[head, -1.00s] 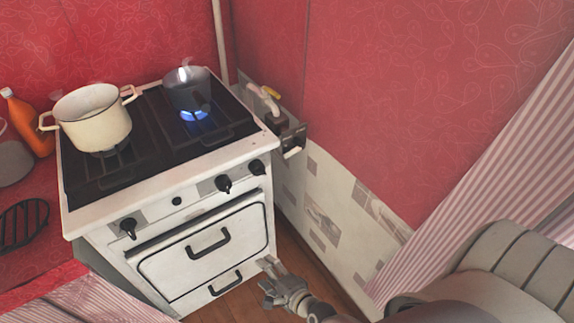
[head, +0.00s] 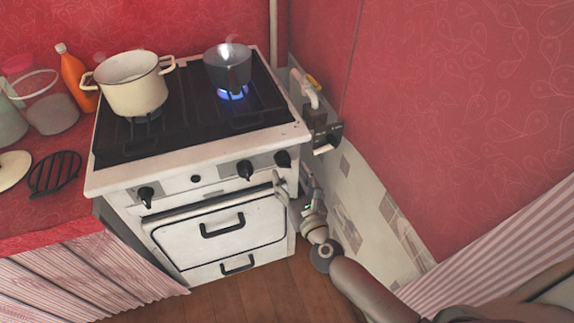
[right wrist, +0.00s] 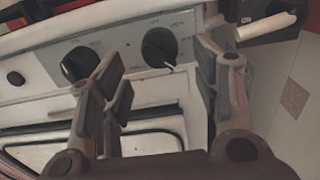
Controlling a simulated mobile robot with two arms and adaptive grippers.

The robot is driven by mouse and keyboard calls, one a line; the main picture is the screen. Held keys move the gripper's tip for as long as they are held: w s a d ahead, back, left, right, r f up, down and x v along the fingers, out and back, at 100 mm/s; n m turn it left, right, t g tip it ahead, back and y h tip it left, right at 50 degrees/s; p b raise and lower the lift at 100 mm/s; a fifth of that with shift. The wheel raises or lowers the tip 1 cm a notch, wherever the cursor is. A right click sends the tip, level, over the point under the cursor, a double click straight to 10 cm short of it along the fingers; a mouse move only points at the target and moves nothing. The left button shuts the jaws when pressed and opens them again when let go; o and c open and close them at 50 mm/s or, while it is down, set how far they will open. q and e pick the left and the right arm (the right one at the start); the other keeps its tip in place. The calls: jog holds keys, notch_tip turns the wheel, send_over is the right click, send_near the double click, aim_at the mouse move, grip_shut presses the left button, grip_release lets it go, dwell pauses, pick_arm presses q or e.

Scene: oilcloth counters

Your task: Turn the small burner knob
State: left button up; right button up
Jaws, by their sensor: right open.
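The white stove (head: 190,172) has black knobs on its front panel: a left knob (head: 146,196), a middle knob (head: 245,170) and a right knob (head: 283,159). I cannot tell by labels which is the small burner's. My right gripper (head: 291,184) is open and empty, just below and in front of the right knob. In the right wrist view, the right knob (right wrist: 159,46) shows between the open fingers (right wrist: 163,88), beyond their tips, with a white pointer mark. The middle knob (right wrist: 80,62) is partly behind the left finger. My left gripper is out of view.
A grey pot (head: 228,66) sits over a blue flame at the back right. A cream pot (head: 133,85) stands on the left burner. The oven door handle (head: 222,226) is below the panel. A wall box with a pale handle (head: 325,140) is right of the stove.

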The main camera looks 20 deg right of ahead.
aim_at(286, 167)
jog(key=shift+w+a, duration=0.1)
jog(key=shift+w, duration=1.8)
jog(key=c, duration=1)
